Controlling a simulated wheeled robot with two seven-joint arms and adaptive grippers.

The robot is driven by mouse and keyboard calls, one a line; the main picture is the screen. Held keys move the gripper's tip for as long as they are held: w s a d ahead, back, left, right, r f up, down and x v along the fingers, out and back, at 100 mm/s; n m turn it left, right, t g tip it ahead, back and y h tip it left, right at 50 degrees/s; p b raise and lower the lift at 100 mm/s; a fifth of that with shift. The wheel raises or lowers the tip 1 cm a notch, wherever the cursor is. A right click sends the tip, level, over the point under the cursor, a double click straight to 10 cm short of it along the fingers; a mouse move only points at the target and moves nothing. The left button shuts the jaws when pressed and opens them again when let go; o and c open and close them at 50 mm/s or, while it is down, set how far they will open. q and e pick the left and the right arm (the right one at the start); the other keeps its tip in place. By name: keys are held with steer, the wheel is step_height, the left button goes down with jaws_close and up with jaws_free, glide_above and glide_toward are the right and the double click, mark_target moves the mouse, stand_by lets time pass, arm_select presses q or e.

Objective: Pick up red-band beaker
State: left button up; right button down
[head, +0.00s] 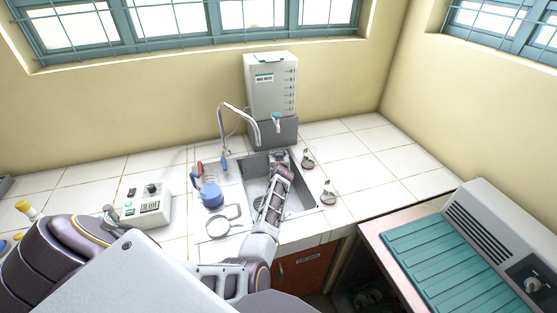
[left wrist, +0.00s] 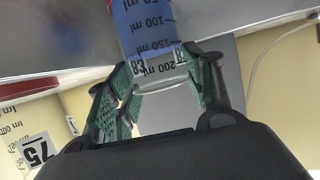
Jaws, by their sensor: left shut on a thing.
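In the left wrist view a beaker (left wrist: 150,38) with dark ml marks shows a blue part and a strip of red at the frame's top edge. My left gripper (left wrist: 160,85) has its green-padded fingers closed on both sides of this beaker, near the 200 ml mark. In the head view my left gripper (head: 280,158) is over the back part of the sink (head: 252,187). I cannot make out the held beaker there; the gripper seems to hide it. My right gripper is not in view.
A faucet (head: 222,122) and a grey-white water tank (head: 271,88) stand behind the sink. A blue vessel (head: 211,194) and a clear beaker (head: 217,226) stand left of it. Two small glass flasks (head: 307,159) (head: 328,193) stand right.

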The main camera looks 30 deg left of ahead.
arm_select(q)
steer(key=shift+r, duration=0.3)
stand_by(0.6)
steer(key=shift+r, duration=0.2)
